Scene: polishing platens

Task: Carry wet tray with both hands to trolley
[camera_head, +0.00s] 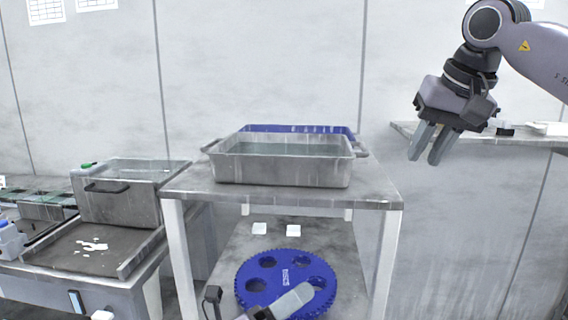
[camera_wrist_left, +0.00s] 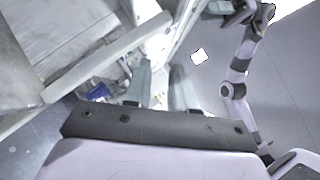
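A grey metal tray (camera_head: 282,172) with liquid in it stands level on the top of a steel stand (camera_head: 375,192) with pale legs. A blue rim (camera_head: 298,129) shows just behind the tray. My right gripper (camera_head: 425,158) hangs right of the tray, above stand height, its two fingers a little apart and empty. My left gripper (camera_head: 296,301) is low at the bottom edge, in front of the stand's lower shelf, partly cut off. In the left wrist view its two fingers (camera_wrist_left: 163,88) are apart with nothing between them. Neither gripper touches the tray. I cannot tell whether the stand is the trolley.
A blue toothed disc (camera_head: 262,288) with holes lies on the lower shelf, near two small white pieces (camera_head: 276,229). A metal box (camera_head: 120,190) and a wet work surface (camera_head: 85,250) stand to the left. A wall shelf (camera_head: 535,139) is at the right.

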